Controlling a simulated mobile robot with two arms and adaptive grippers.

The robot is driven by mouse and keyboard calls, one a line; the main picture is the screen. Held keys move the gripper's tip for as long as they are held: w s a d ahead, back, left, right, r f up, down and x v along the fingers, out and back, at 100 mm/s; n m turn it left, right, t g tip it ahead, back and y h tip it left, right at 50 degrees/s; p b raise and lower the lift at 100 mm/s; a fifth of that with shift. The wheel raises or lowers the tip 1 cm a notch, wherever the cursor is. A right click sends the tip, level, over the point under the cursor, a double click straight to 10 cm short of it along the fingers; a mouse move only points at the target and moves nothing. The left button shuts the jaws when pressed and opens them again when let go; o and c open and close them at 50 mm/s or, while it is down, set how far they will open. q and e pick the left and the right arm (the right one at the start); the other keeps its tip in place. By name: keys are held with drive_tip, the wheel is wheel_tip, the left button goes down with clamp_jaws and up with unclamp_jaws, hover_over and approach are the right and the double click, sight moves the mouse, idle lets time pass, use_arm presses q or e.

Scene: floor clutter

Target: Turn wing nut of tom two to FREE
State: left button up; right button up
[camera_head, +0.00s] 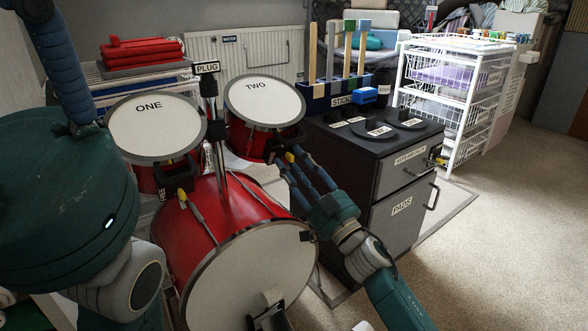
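Tom two (264,100), a red drum with a pale head marked TWO, stands tilted right of the central post. A yellow wing nut (290,157) shows at the dark bracket on its lower right. My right gripper (291,164) reaches in from the lower right, with its fingertips at this wing nut. Whether the fingers touch or grip it is too small to tell. Any lettering beside this nut is hidden or unreadable. My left arm fills the left side, and its gripper is out of view.
Tom one (155,126) hangs at the left, with another yellow wing nut (182,196) below it. The red bass drum (250,270) stands in front. A dark cabinet (375,165) with pads on top is close right of my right gripper. Carpet at the right is clear.

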clamp_jaws()
